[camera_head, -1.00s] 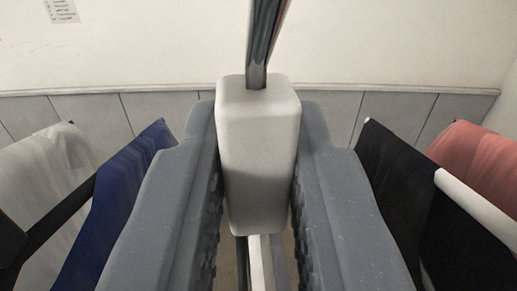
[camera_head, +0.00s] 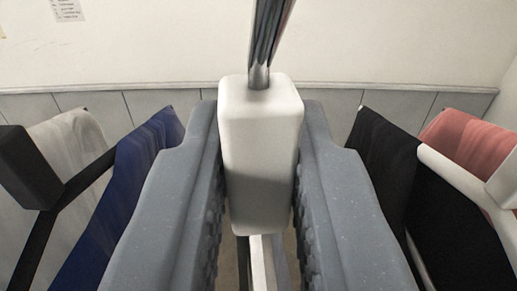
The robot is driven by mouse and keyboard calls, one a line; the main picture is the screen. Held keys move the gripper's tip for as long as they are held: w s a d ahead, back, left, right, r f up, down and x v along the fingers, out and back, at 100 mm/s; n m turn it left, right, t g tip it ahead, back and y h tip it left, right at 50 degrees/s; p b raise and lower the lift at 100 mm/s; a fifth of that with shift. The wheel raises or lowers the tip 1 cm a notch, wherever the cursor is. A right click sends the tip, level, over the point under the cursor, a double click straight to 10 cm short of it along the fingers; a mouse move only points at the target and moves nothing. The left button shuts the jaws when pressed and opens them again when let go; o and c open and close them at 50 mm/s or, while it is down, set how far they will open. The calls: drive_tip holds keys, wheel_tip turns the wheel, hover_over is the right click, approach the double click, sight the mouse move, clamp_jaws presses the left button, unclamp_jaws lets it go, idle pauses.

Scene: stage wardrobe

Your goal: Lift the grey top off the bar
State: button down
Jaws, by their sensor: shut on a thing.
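My gripper (camera_head: 260,190) is shut on a white hanger block (camera_head: 260,150), with a dark ridged pad on each side of it. A chrome hook stem (camera_head: 266,45) rises from the block's top and runs out of the picture. Below the block a narrow white and grey strip (camera_head: 262,262) shows between the jaws; I cannot tell what it is. Any garment under this block is hidden. A pale grey garment (camera_head: 75,145) hangs at the left, apart from my gripper; I cannot tell whether it is the grey top. The bar is out of view.
A black garment (camera_head: 385,160) and a pink one (camera_head: 465,145) hang on the right, by a white hanger arm (camera_head: 465,180). A pale wall (camera_head: 400,40) stands behind.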

drive_tip(key=shift+s+d+b, duration=0.15)
drive_tip(key=shift+s+b, duration=1.3)
drive_tip(key=shift+s, duration=1)
drive_tip(key=s+d+b, duration=0.1)
drive_tip(key=s+d, duration=0.1)
drive_tip(key=s, duration=2.1)
drive_tip(key=s+d+b, duration=0.1)
drive_tip(key=s, duration=2.3)
drive_tip(key=shift+s+d, duration=0.35)
drive_tip(key=shift+d, duration=0.05)
drive_tip(key=shift+f, duration=0.1)
